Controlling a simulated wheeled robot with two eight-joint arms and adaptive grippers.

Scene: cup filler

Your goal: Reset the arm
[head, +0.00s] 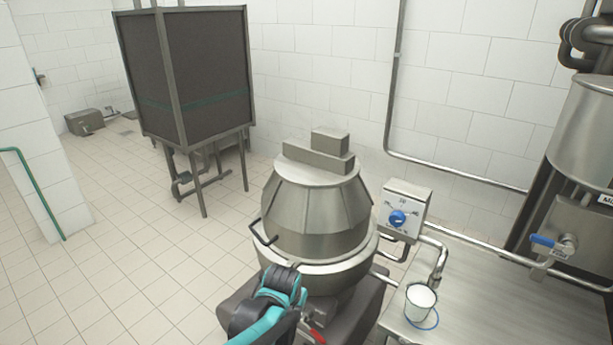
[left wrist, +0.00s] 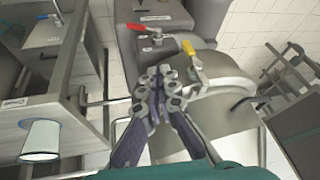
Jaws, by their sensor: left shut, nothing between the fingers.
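My left gripper (left wrist: 157,82) is shut and empty in the left wrist view, its fingertips together in front of the machine's lower part. In the head view, my teal and dark arm reaches in at the bottom centre, in front of the steel filler machine (head: 315,225); the fingertips are hidden there. A white cup (head: 420,302) with white contents stands under the spout (head: 438,262) on the steel counter, apart from my arm. The cup also shows at the left of the left wrist view (left wrist: 40,140). My right gripper is not in view.
A control box with a blue knob (head: 398,217) stands beside the machine. A red handle (left wrist: 142,24) and a yellow handle (left wrist: 189,49) are near my gripper. A blue valve handle (head: 544,240) is at the right. The tiled floor (head: 130,260) at the left is clear.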

